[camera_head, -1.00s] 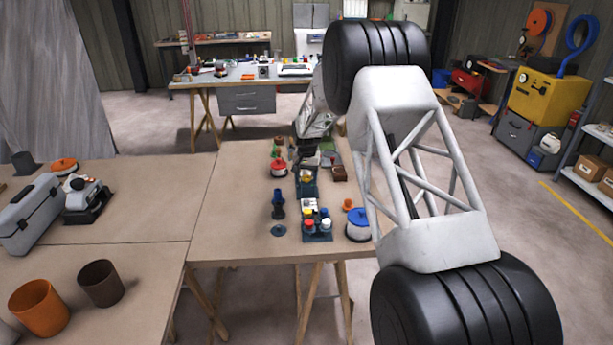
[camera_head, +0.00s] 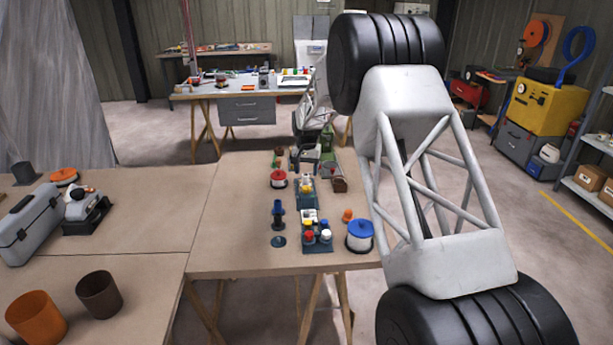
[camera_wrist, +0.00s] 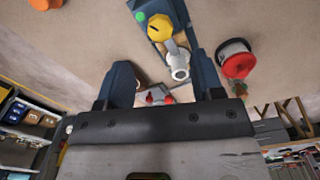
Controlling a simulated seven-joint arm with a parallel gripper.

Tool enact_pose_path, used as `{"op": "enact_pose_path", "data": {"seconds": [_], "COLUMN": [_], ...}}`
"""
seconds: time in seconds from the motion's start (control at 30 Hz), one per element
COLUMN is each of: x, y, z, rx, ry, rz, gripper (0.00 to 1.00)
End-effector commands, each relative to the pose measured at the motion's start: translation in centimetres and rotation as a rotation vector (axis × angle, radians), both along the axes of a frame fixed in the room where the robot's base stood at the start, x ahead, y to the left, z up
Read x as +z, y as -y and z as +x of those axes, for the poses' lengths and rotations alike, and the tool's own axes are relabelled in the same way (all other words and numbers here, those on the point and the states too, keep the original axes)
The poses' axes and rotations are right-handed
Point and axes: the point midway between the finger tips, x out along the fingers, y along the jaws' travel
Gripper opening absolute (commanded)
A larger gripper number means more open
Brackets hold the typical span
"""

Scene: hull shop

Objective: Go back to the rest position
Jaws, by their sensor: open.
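My gripper (camera_wrist: 163,82) is open in the wrist view, its two dark blue fingers apart with nothing held between them. Beyond the fingers is a blue part with a yellow cap and a white ring-shaped end (camera_wrist: 178,58). A red spool (camera_wrist: 236,60) lies to the right of the fingers. In the head view my gripper (camera_head: 305,158) is small and partly hidden at the far end of the workbench (camera_head: 235,215), and its fingers are hard to make out there. My white lattice arm link with black joints fills the right side.
A grey toolbox (camera_head: 32,225), orange cup (camera_head: 36,318) and brown cup (camera_head: 99,294) are left. The bench's left-middle is clear.

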Motion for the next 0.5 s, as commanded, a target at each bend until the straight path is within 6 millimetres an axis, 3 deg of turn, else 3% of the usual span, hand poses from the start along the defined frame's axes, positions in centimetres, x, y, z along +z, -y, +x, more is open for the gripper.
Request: {"op": "enact_pose_path", "data": {"seconds": [0.5], "x": [0.59], "y": [0.07], "z": [-0.20], "rx": [0.001], "ry": [0.001], "rz": [0.001], "gripper": [0.61]}}
